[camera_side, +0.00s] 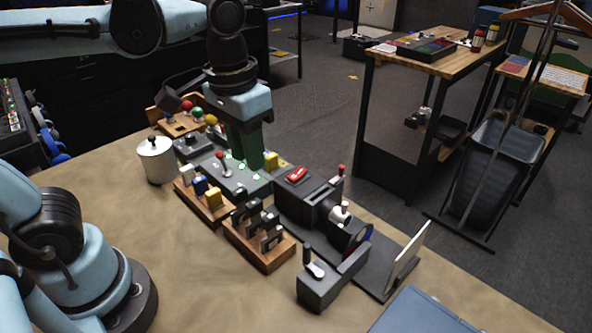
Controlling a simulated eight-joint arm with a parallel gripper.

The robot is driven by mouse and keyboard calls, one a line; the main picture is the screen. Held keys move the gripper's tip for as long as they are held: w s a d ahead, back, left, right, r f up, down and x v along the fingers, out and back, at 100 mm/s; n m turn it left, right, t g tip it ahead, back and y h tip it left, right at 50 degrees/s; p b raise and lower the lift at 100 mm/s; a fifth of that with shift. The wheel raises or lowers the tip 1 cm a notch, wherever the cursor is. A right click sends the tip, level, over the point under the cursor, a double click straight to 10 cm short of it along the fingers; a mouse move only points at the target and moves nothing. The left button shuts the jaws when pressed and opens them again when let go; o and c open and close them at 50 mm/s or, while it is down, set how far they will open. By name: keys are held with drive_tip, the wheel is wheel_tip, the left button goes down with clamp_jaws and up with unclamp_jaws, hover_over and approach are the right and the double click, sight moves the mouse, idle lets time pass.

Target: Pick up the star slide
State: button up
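A wooden rack (262,262) stands near the middle of the table and holds several dark upright slides (268,222). The pictures on the slides are too small to read, so I cannot tell which one carries a star. My gripper (246,162) points down, with green fingers, above the dark button panel behind the rack. It is away from the slides. I cannot see whether its fingers are apart or hold anything.
A dark projector-like box (305,205) and a white upright screen (408,257) stand right of the rack. A grey box with a lever (320,284) is in front. A second wooden rack (207,207) holds coloured blocks. A white lidded pot (156,160) stands left.

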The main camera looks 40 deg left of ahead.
sight(254, 203)
drive_tip(key=shift+g, duration=0.4)
drive_tip(key=shift+s+d+f, duration=0.1)
drive_tip(key=shift+d+f, duration=0.05)
drive_tip(key=shift+f, duration=2.7)
drive_tip(key=shift+d+f, duration=0.15)
drive_tip(key=shift+f, duration=2.65)
drive_tip(key=shift+c, duration=0.3)
clamp_jaws()
drive_tip(key=shift+r, duration=0.15)
drive_tip(key=shift+r, duration=4.9)
